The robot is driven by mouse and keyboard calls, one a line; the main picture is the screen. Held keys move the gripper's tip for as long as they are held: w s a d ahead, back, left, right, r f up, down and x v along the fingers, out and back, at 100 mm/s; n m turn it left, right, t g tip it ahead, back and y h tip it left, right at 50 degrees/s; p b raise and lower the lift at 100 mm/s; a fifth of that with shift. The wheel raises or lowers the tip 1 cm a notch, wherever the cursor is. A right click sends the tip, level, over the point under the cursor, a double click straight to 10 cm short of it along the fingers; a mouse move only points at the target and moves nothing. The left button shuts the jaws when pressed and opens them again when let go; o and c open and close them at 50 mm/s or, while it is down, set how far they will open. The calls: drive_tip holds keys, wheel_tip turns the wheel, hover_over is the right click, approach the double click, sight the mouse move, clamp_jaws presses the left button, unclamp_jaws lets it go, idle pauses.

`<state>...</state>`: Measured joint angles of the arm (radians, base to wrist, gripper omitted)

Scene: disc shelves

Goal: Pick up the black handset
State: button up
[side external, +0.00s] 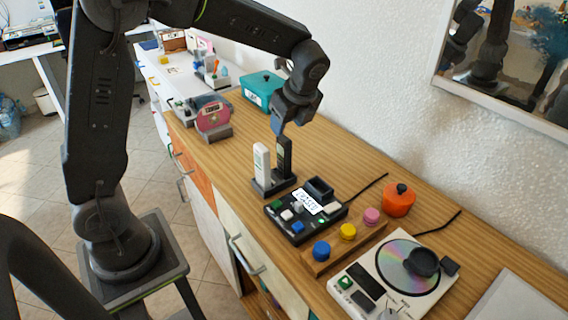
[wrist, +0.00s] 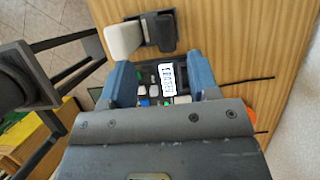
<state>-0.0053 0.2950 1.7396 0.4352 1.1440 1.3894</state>
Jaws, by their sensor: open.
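The black handset (side external: 284,158) stands upright in a dark cradle (side external: 273,187), beside a white handset (side external: 261,163). In the wrist view the black handset (wrist: 165,32) is a dark shape at the top, right of the white handset (wrist: 122,40). My gripper (side external: 279,126) is just above the black handset's top end in the side view; I cannot tell if they touch. In the wrist view my gripper's two blue fingers (wrist: 160,72) are spread apart, with no handset between them.
A black button box (side external: 305,211) with a white label stands close in front of the cradle. A wooden block with coloured knobs (side external: 320,262), an orange pot (side external: 398,200) and a disc player (side external: 385,285) lie to the right. A teal box (side external: 262,90) stands behind, near the wall.

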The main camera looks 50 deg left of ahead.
sight(285, 138)
drive_tip(key=x, duration=0.4)
drive_tip(key=shift+w+x, duration=0.2)
drive_tip(key=shift+x, duration=1.15)
drive_tip(key=shift+w+x, duration=0.15)
drive_tip(key=shift+x, duration=1.2)
drive_tip(key=shift+d, duration=0.1)
drive_tip(key=shift+c, duration=0.4)
clamp_jaws()
